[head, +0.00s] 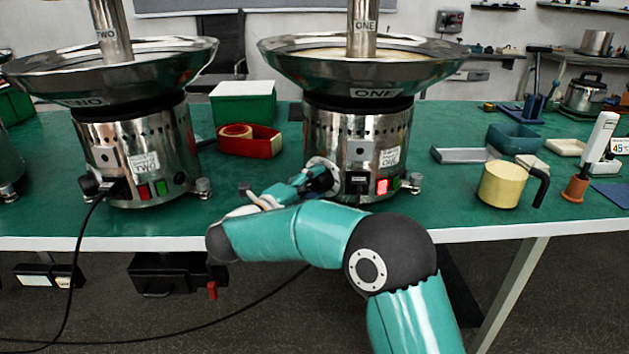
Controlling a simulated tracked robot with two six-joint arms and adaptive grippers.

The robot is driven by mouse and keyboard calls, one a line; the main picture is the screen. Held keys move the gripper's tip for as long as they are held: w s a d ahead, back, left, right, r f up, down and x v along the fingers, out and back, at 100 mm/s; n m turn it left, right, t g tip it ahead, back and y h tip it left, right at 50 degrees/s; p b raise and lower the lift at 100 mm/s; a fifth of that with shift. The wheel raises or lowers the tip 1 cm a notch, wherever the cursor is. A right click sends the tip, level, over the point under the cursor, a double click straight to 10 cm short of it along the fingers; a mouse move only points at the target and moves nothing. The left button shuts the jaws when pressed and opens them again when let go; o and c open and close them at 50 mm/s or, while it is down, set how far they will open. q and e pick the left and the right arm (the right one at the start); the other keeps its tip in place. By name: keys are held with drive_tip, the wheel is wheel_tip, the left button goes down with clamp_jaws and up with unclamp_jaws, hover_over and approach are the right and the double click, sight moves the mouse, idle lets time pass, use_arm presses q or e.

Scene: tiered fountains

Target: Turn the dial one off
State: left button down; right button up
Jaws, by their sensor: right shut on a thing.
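Fountain ONE (377,94) is a steel tiered fountain with a wide bowl on a cylindrical base, standing on the green table. A red button (382,187) glows on its front, beside a green button (395,182) and a black socket (357,183). My right gripper (321,177) is at the left front of this base, shut on dial one. The gripper hides most of the dial, so its setting cannot be read. My left gripper is not in view.
Fountain TWO (85,101) stands to the left, with a black cable (82,240) hanging from its front. A yellow mug (499,186) is on the right, near the front edge.

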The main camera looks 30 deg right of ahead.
drive_tip(key=shift+w+a+f, duration=0.1)
drive_tip(key=shift+f, duration=0.05)
drive_tip(key=o, duration=1.2)
drive_tip(key=shift+c, duration=0.2)
drive_tip(key=v, duration=1.2)
